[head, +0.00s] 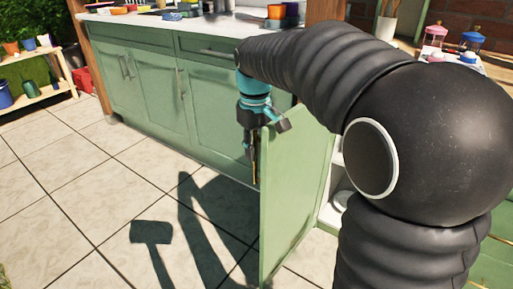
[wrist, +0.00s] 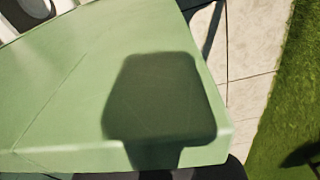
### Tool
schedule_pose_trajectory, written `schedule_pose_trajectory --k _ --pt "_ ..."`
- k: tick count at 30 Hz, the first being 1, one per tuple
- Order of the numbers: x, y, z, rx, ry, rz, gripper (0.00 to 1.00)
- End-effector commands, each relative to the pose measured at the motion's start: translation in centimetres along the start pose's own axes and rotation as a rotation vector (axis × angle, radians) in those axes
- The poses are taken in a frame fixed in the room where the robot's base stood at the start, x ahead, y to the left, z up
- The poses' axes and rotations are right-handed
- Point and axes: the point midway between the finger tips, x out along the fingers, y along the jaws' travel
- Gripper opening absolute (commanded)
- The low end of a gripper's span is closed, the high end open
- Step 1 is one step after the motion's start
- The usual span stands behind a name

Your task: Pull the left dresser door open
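The left dresser door (head: 293,200) is a green panel standing swung out from the dresser, with white things inside showing behind it. My gripper (head: 253,178), teal and dark, is at the door's free edge, on its far left side, pointing down. Its fingers look close to the panel, but I cannot tell whether they touch it. In the wrist view the green door (wrist: 60,100) fills most of the picture with a dark shadow on it. Only a dark part of my gripper shows at the bottom edge there, so its opening is hidden. My arm covers much of the dresser.
A green counter (head: 145,85) with cupboard doors and a sink top stands behind. Jars (head: 472,42) stand on top at the right. A plant shelf (head: 35,90) is at far left. The tiled floor (head: 90,200) is clear.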

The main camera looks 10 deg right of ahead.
Motion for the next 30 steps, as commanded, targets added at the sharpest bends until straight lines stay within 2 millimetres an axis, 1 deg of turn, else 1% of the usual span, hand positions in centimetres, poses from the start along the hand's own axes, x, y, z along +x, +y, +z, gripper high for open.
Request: schedule_pose_trajectory --k 10,14,17,24,30 --pt "-0.1 0.1 0.1 0.003 -0.001 -0.001 0.37" --pt "-1.1 0.1 0.0 0.003 0.001 -0.001 0.37" --pt "-2.6 0.1 0.0 0.003 0.002 0.0 0.37" --pt "-7.4 0.1 0.0 0.003 0.003 0.0 0.37" --pt "-10.4 0.1 0.0 0.002 0.001 0.0 0.37"
